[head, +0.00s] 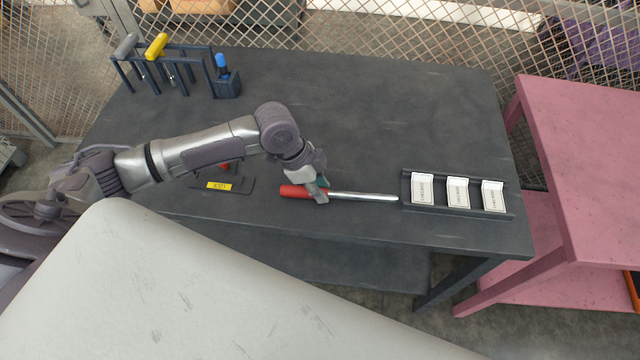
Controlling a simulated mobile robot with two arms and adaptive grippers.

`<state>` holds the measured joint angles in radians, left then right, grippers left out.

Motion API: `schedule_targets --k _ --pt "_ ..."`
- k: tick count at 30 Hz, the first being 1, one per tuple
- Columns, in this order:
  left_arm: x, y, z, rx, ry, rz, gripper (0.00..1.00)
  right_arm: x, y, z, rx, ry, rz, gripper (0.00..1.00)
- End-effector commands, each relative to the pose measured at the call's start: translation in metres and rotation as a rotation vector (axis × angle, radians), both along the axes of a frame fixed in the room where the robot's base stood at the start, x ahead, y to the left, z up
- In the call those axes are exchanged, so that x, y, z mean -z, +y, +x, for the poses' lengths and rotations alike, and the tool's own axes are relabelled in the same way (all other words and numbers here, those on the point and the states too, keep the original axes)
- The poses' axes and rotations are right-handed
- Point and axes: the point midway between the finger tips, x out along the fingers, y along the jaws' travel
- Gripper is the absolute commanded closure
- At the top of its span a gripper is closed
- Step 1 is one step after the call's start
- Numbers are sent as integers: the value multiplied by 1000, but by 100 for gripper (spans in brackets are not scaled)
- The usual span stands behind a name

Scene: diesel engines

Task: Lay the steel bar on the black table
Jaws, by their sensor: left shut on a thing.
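The steel bar (362,196) has a bright metal shaft and a red handle (292,191). It lies level, pointing right, over the front part of the black table (370,120). My left gripper (318,194) is shut on the bar where the handle meets the shaft. I cannot tell whether the bar touches the table top or is just above it. The tip of the shaft ends close to the left side of a black tray. My right gripper does not show.
The black tray (408,188) holds white labelled boxes (458,192). A rack (160,70) with grey and yellow handles and a blue-topped tool (222,65) stand at the back left. A yellow-labelled black holder (220,186) lies under my arm. A pink table (590,150) stands right. The table's middle is clear.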

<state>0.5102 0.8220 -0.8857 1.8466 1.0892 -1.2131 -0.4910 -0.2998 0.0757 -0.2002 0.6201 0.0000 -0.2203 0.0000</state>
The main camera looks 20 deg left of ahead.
Motion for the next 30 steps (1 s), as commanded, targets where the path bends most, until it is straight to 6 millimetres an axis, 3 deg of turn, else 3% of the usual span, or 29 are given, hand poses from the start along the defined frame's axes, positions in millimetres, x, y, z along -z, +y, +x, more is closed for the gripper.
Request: schedule_targets --k 11,12,16,30 --pt "2 -1 1 0 -3 -1 100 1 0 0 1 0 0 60" --pt "2 -1 1 0 -3 -1 66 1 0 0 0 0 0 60" --pt "3 0 1 1 -2 -1 44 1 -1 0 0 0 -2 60" --pt "4 0 0 0 2 2 48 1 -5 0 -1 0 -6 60"
